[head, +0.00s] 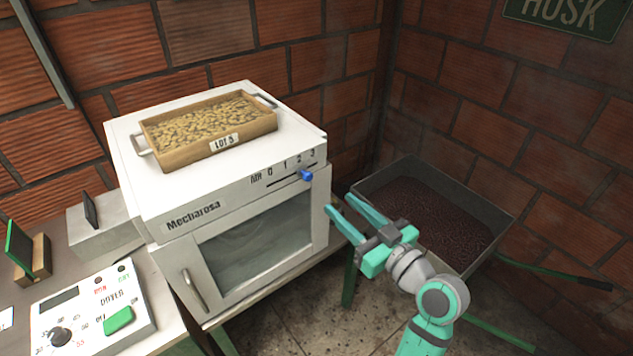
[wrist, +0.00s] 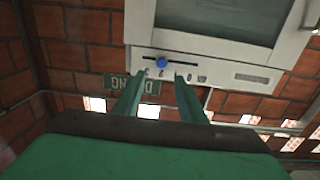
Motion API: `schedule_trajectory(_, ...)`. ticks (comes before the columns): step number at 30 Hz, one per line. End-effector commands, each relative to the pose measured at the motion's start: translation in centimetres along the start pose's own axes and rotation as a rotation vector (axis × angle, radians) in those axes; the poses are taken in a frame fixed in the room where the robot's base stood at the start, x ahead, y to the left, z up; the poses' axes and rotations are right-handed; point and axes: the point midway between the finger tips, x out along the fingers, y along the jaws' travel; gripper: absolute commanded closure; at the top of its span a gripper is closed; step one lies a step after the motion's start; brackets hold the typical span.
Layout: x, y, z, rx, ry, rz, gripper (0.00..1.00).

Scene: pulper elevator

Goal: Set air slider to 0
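The air slider is a blue knob (head: 306,175) on a dark slot in the front panel of the white Mecharosa machine (head: 185,185). The scale above it reads AIR, 0, 1, 2, 3 from left to right. The knob sits toward the high end, around 2 to 3; the exact mark is hard to tell. In the wrist view the panel appears upside down, with the blue knob (wrist: 161,62) just beyond and between the fingertips. My gripper (head: 339,201) is open and empty, its two green fingers apart, to the right of and below the knob, not visibly touching it.
A wooden tray (head: 180,158) of beans, labelled LOT 5, stands on the machine. A dark husk bin (head: 490,205) is behind my arm at right. A control box (head: 90,315) with dial and green switch is at lower left. Brick walls close the corner.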

Motion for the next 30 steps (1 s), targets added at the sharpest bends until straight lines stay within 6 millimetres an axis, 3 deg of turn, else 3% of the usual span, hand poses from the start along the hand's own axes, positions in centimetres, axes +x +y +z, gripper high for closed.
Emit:
schedule_trajectory(5,1.0,-0.2,-0.4,-0.012,-0.002,-0.017,0.63)
schedule_trajectory(21,9.3,-0.1,-0.4,-0.010,-0.001,-0.010,0.63)
schedule_trajectory(30,10.8,-0.1,-0.4,-0.011,-0.001,-0.009,0.63)
